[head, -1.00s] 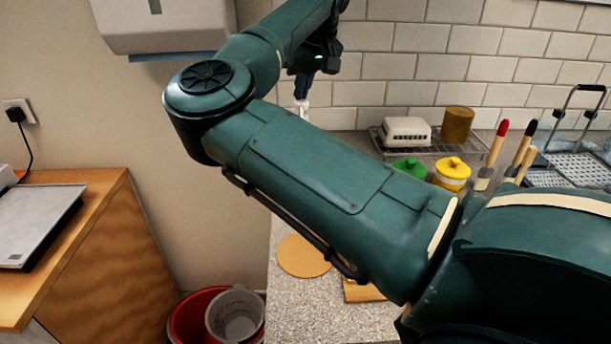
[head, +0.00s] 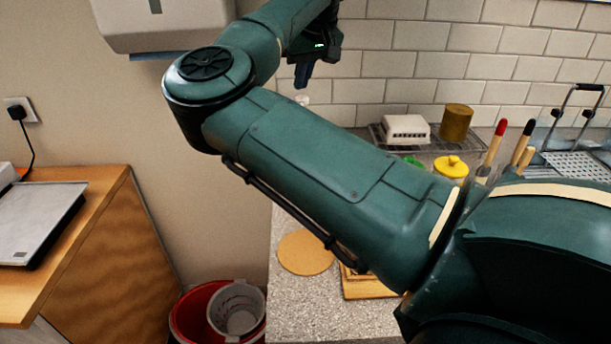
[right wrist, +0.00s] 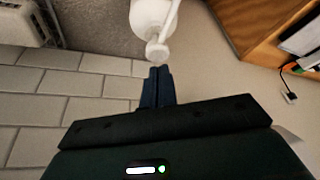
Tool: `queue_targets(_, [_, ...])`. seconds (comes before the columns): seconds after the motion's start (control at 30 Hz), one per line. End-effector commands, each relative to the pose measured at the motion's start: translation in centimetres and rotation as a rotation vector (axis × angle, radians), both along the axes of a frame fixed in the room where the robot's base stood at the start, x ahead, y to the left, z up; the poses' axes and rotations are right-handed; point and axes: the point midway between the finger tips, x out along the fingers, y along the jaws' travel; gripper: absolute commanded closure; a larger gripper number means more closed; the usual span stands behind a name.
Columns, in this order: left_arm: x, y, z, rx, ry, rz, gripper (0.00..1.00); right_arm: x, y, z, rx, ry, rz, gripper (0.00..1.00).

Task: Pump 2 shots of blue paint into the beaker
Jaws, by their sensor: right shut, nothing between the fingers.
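My right gripper (head: 302,86) is shut and empty, its fingers pointing down. Just below its fingertips in the head view is the white top of a pump (head: 302,99); a small gap seems to lie between them. In the right wrist view a white pump bottle (right wrist: 150,16) with a round head stands just beyond the shut fingertips (right wrist: 157,70). My right arm hides most of the bottle in the head view, and no blue paint shows. My left gripper is out of view.
A red tub (head: 187,325) surrounds the measuring vessel. On the speckled counter (head: 300,315) are a round cork mat (head: 304,254), a yellow-lidded pot (head: 451,167), brushes (head: 492,150) and a wire rack. A tiled wall (head: 380,65) stands close behind my right gripper.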

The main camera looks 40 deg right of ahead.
Motion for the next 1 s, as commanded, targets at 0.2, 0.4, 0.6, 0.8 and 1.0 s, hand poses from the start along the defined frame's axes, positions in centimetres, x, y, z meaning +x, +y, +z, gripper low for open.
queue_targets(0.2, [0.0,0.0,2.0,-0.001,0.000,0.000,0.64,0.0,0.0,2.4,0.000,0.000,0.000,1.00])
queue_targets(0.4, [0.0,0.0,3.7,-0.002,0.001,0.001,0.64,0.0,0.0,4.4,0.000,0.000,0.000,1.00])
queue_targets(0.6, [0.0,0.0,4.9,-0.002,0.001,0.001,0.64,0.0,0.0,5.9,0.001,0.000,0.000,1.00])
queue_targets(0.8, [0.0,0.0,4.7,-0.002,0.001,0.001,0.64,0.0,0.0,5.7,0.000,0.000,0.000,1.00])
queue_targets(1.0, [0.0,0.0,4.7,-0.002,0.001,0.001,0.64,0.0,0.0,5.7,0.000,0.000,0.000,1.00])
